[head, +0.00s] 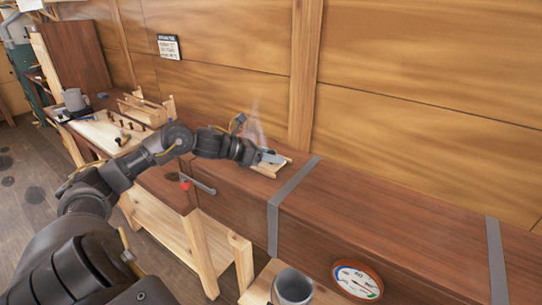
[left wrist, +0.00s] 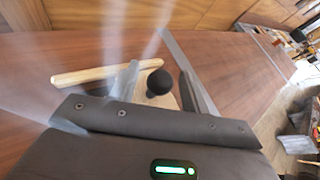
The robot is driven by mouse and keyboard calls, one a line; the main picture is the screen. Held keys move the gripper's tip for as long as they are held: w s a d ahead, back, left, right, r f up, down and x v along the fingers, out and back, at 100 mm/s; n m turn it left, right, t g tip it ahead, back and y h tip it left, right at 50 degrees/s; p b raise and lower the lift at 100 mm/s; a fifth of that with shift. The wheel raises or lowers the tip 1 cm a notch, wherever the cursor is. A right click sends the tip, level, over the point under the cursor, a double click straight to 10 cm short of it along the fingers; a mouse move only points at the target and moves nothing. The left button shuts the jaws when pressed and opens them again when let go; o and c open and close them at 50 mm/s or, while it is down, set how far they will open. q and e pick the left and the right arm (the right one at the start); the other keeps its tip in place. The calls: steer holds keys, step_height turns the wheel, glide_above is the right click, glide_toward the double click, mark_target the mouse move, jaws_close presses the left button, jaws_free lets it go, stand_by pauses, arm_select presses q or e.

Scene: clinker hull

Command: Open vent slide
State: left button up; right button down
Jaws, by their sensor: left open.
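The vent slide (head: 284,162) is a small pale wooden fitting on top of the long dark wooden box. In the left wrist view its round black knob (left wrist: 158,82) stands on a pale plate, with a pale wooden rail (left wrist: 105,70) on the left. My left gripper (head: 268,157) is over the vent, its arm reaching in from the left. In the left wrist view my left gripper (left wrist: 157,90) is open, with a finger on either side of the knob. Whether either finger touches the knob I cannot tell. The gripper hides part of the vent. My right gripper is out of view.
The long wooden box (head: 400,225) has grey metal straps and a round gauge (head: 357,281) on its front. A red-tipped lever (head: 197,184) is left of the vent. A grey mug (head: 293,287) stands low in front. Thin steam (head: 256,122) rises near the gripper.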

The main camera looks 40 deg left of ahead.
arm_select(q)
steer(key=shift+s+a, duration=0.1)
steer(key=shift+s+a+b, duration=0.2)
steer(key=shift+s+b, duration=0.05)
steer(key=shift+b, duration=0.15)
steer(key=b+v, duration=0.3)
steer(key=v, duration=0.1)
steer(key=shift+s+f+b, duration=0.1)
steer(key=shift+s+b, duration=0.1)
steer(key=shift+b, duration=0.1)
steer(key=v, duration=0.2)
steer(key=b+v, duration=0.1)
steer(key=v, duration=0.1)
steer(key=shift+w+r, duration=0.1)
steer(key=shift+r, duration=0.15)
steer(key=shift+b+v, duration=0.35)
steer(key=shift+v, duration=0.55)
